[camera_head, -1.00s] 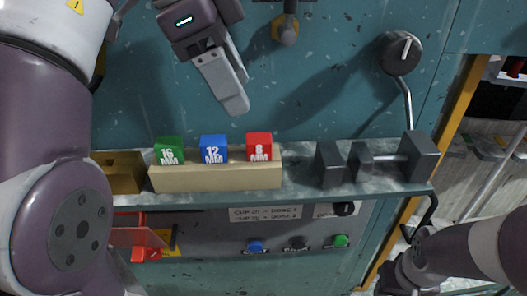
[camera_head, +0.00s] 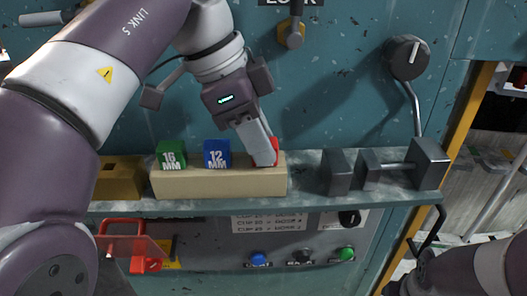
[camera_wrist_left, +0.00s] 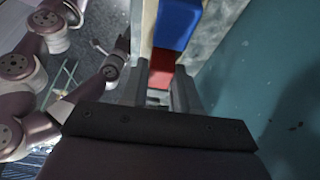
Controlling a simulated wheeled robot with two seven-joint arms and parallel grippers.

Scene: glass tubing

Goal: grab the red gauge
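The red gauge (camera_head: 274,152) stands at the right end of a tan block (camera_head: 215,184) on the shelf. It is partly hidden by my left gripper (camera_head: 264,158), which comes down over it from the upper left. In the left wrist view the red gauge (camera_wrist_left: 161,72) shows between the two fingers of my left gripper (camera_wrist_left: 160,84), close to both. I cannot tell whether the fingers press on it. The gauge still sits at the block. My right gripper (camera_head: 398,287) shows only in part at the bottom right, away from the gauges.
A blue 12 MM gauge (camera_head: 217,153) and a green 16 MM gauge (camera_head: 171,154) stand to the left in the block. Dark metal blocks (camera_head: 336,172) stand on the shelf to the right. A panel with buttons (camera_head: 258,259) is below.

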